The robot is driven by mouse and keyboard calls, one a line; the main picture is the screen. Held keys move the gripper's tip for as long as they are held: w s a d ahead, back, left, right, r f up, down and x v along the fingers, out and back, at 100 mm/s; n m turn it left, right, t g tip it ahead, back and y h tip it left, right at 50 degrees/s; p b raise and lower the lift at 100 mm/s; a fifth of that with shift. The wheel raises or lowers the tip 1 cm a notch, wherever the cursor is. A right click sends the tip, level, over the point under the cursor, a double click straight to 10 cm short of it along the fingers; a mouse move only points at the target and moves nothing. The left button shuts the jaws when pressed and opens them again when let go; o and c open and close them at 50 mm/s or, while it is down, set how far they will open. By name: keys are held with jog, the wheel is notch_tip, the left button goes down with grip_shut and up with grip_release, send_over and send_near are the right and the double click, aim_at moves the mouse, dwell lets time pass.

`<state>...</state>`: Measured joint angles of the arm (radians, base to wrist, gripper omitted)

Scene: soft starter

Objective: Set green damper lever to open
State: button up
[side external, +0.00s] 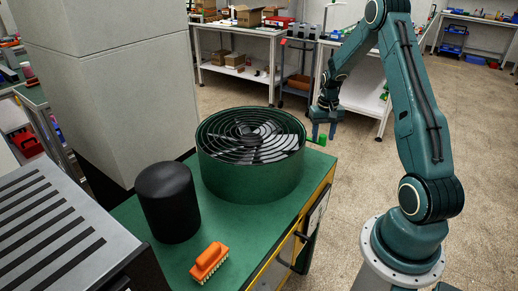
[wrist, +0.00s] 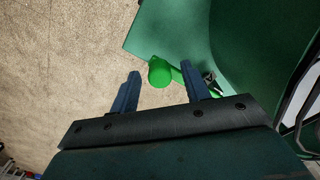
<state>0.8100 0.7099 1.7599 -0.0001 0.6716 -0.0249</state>
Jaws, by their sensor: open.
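The green damper lever shows as a bright green knob (side external: 323,140) at the right side of the round green fan housing (side external: 249,178). In the wrist view the knob (wrist: 160,72) sits between my two blue fingertips, with a gap on either side. A short green arm runs from it toward the housing, partly hidden by the right finger. My gripper (side external: 323,134) is open, pointing down at the knob; it also shows in the wrist view (wrist: 160,70). I cannot tell the exact height of the fingertips relative to the knob.
The housing stands on a green-topped bench (side external: 130,213). A black cylinder (side external: 168,205) and an orange brush (side external: 209,262) stand to its left and front. A grey cabinet (side external: 105,85) rises behind. Open floor lies right of the bench.

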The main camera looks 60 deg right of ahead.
grip_shut()
jog(key=shift+d, duration=0.1)
jog(key=shift+w+d+n, duration=0.15)
jog(key=shift+d+n, duration=1)
jog(key=shift+n, duration=0.15)
grip_release()
jog(key=shift+r, duration=0.15)
